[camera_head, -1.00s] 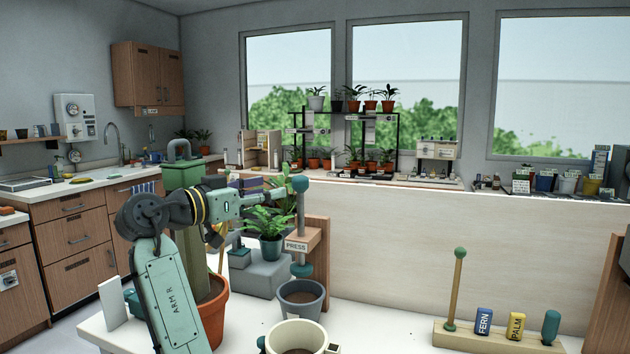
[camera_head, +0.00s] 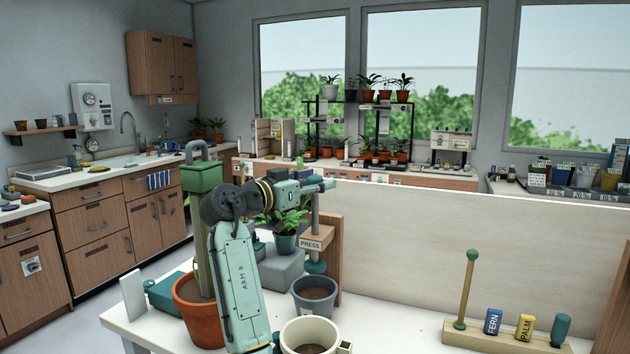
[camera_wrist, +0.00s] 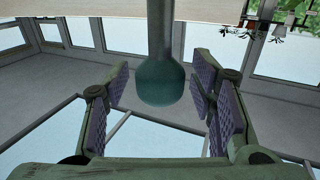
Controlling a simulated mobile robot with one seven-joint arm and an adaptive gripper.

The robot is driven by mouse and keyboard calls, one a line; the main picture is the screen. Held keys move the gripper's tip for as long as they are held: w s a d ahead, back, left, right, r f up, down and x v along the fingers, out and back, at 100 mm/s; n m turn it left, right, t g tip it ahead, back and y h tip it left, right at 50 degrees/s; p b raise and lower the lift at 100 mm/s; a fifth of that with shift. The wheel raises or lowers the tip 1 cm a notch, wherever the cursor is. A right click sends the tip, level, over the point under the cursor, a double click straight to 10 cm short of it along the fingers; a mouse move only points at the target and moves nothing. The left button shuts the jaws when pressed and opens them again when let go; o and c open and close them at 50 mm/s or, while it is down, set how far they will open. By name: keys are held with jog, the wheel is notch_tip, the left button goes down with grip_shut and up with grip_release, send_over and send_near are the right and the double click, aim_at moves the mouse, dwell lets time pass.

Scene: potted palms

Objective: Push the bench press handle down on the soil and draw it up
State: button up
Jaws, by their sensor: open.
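The bench press is a wooden stand (camera_head: 318,236) with a "PRESS" label and a grey-teal vertical shaft through it. The shaft's lower teal foot (camera_head: 316,267) hangs above a grey pot with dark soil (camera_head: 315,304). My gripper (camera_head: 322,186) is at the top of the shaft, and it hides the handle knob in the head view. In the wrist view, the teal handle knob (camera_wrist: 160,82) stands between my open fingers (camera_wrist: 158,105), with visible gaps on both sides. That view appears upside down, with the shaft running up from the knob.
A cream mug-like pot (camera_head: 310,340) with soil stands in front of the grey pot. A terracotta pot (camera_head: 197,318) with a tall green post is at left. A potted plant (camera_head: 285,240) sits behind the press. A pale panel (camera_head: 440,250) extends right.

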jog(key=shift+c, duration=0.2)
grip_shut()
dwell(0.4)
